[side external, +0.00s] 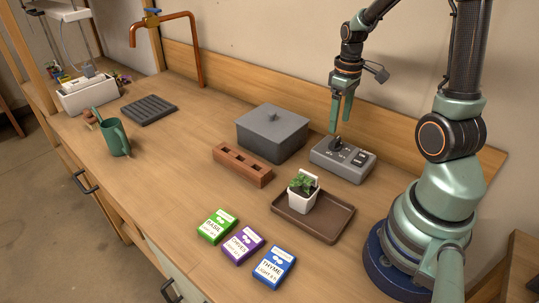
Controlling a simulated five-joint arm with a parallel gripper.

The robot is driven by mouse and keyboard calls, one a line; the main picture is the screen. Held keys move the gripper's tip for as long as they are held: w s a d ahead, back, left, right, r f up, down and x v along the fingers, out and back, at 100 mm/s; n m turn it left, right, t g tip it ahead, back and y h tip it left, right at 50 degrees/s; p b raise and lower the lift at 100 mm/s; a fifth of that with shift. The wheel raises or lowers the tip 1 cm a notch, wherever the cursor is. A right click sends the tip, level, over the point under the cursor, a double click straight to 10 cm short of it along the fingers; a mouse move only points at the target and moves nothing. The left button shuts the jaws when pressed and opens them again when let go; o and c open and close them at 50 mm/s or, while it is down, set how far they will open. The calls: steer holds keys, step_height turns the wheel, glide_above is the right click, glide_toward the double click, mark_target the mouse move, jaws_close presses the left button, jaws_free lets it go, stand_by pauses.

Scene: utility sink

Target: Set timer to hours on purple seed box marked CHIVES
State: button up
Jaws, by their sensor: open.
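The purple seed box (241,244) lies flat on the bench, between the green box (217,226) and the blue box (274,267); its small label print is blurred but looks like CHIVES. A grey control box (343,159), which looks like the timer, sits near the back wall, with a dark knob or switch at its left and lighter switches at its right. Its markings are too small to read. My gripper (341,112) points down just above the left part of this grey box, empty. I cannot tell whether the fingertips touch the knob.
A brown tray (318,228) with a potted seedling (303,192) stands in front of the grey box. A lidded grey bin (272,132) and a red brick (241,165) are to its left. A green watering can (117,138) stands farther left.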

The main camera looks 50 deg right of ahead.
mark_target(336, 139)
step_height(336, 139, down, 6)
steer(key=shift+r, duration=0.15)
stand_by(0.3)
jaws_close()
